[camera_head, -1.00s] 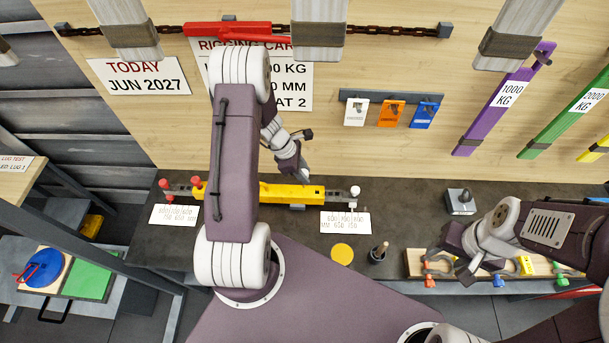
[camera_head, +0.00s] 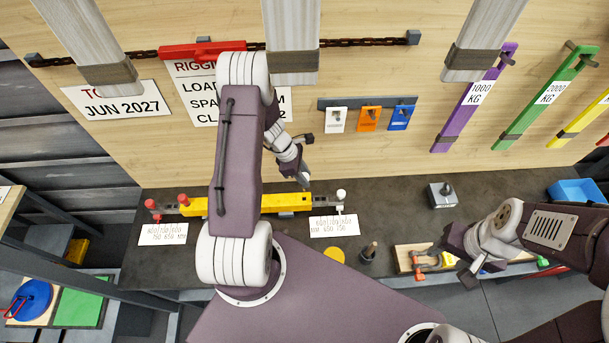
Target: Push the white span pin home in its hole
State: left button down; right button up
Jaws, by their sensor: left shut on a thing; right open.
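The white span pin (camera_head: 341,194) stands at the right end of the yellow beam (camera_head: 290,202), its round head above the grey bar there. How deep it sits cannot be told. Two red pins (camera_head: 152,204) stand at the beam's left end. My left gripper (camera_head: 304,181) is just behind the beam's right part, left of the white pin and apart from it. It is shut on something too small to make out. My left arm hides part of the beam's middle. My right gripper (camera_head: 466,273) is open by the wooden rack, far right of the pin.
A label card (camera_head: 334,226) lies in front of the pin and another (camera_head: 163,234) at the left end. A grey block (camera_head: 442,195) and a blue bin (camera_head: 578,191) stand right.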

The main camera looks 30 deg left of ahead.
aim_at(304, 190)
pick_arm(q)
jog(key=shift+f+b, duration=2)
jog(key=shift+f, duration=0.45)
jog(key=shift+f+b, duration=0.15)
jog(key=shift+b, duration=0.15)
jog(key=shift+f+b, duration=0.3)
jog(key=shift+f, duration=0.05)
jog(key=shift+f+b, duration=2.05)
jog(key=shift+f, duration=0.1)
jog(key=c, duration=1)
grip_release()
jog(key=shift+s, duration=0.1)
jog(key=v, duration=0.9)
jog(key=shift+b, duration=0.35)
